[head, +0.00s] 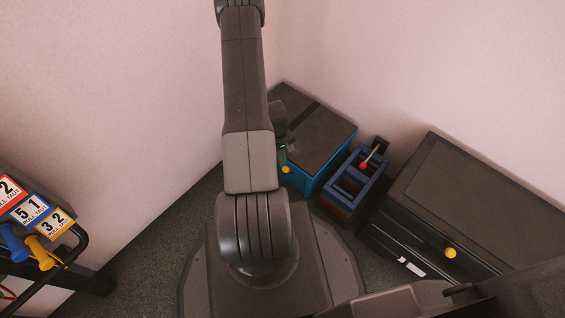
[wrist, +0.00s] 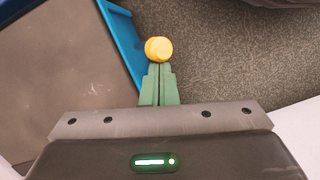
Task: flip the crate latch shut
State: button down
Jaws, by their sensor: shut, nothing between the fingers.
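A blue crate (head: 310,181) with a dark lid stands in the corner, past my arm in the head view. A yellow knob (head: 286,169), which looks like its latch, is at the crate's near left corner. My gripper (head: 282,158) is shut and empty at this corner, partly hidden by my arm. In the wrist view the green fingertips (wrist: 159,66) are together right at the yellow knob (wrist: 158,49). I cannot tell whether they touch it. The crate's blue edge (wrist: 124,45) shows just left of the knob. The latch's lever is not clear.
A blue rack (head: 352,186) with a red-balled lever stands right of the crate. A dark chest (head: 465,205) with another yellow knob (head: 450,252) is farther right. A numbered panel (head: 30,208) with coloured handles is at the left. Bare floor (head: 165,235) lies between.

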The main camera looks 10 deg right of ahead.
jog(key=shift+s+d+r+b, duration=0.1)
jog(key=shift+s+d+b, duration=0.15)
jog(key=shift+s+b, duration=0.1)
jog(key=shift+r, duration=0.15)
